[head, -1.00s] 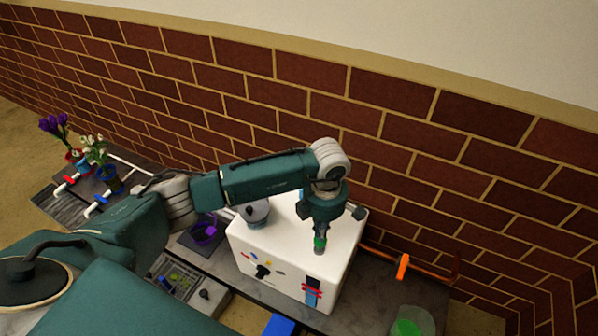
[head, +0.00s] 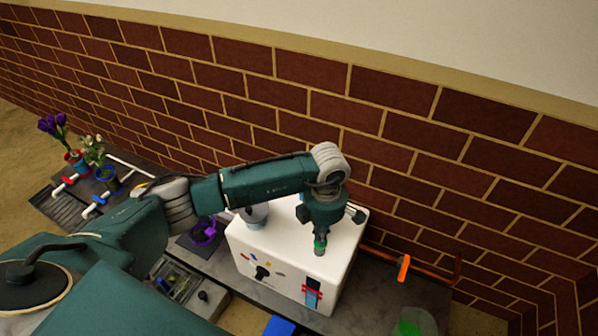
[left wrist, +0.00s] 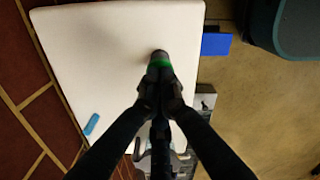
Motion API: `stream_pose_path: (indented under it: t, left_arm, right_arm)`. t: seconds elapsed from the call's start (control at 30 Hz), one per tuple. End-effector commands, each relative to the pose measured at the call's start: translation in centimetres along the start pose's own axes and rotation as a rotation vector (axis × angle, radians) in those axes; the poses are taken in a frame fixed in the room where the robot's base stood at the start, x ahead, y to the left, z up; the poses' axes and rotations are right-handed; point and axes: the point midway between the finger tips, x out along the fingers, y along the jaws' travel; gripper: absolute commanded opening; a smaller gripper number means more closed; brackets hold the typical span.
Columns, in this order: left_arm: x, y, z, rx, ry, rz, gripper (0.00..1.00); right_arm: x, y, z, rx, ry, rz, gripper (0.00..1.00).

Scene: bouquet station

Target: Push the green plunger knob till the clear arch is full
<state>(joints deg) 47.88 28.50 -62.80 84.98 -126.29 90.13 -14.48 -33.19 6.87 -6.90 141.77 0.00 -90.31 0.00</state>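The white box machine (head: 345,262) stands on the grey bench. My left gripper (head: 320,236) points down over its top. The green knob (head: 319,245) shows right at the gripper's tips, with a dark grey end below it. In the left wrist view my left fingers (left wrist: 160,92) come together close behind the green knob (left wrist: 160,63). They look shut, and I cannot tell whether they grip the knob or only touch it. I cannot make out the clear arch or its fill level. My right gripper is not in view.
A clear cup with green contents (head: 412,322) stands at the right. An orange piece (head: 403,268) is on a bar behind it. A grey-white vessel (head: 254,216) sits on the box's left side. Flower pots (head: 108,176) stand far left; the brick wall is close behind.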

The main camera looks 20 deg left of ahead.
Motion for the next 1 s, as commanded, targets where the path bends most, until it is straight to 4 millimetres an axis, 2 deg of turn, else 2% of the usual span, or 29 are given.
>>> stream_pose_path:
  t: [0.5,0.67,1.0]
  left_arm:
    - [1.8,0.0,0.0,0.0,0.001,0.0,0.0]
    - [1.6,0.0,0.0,0.0,0.001,-0.001,0.0]
    - [1.6,-0.1,0.0,0.0,0.001,-0.001,0.0]
  right_arm:
    - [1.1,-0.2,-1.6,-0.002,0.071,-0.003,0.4]
    - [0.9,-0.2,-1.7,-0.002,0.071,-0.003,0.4]
    - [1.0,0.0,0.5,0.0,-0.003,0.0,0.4]
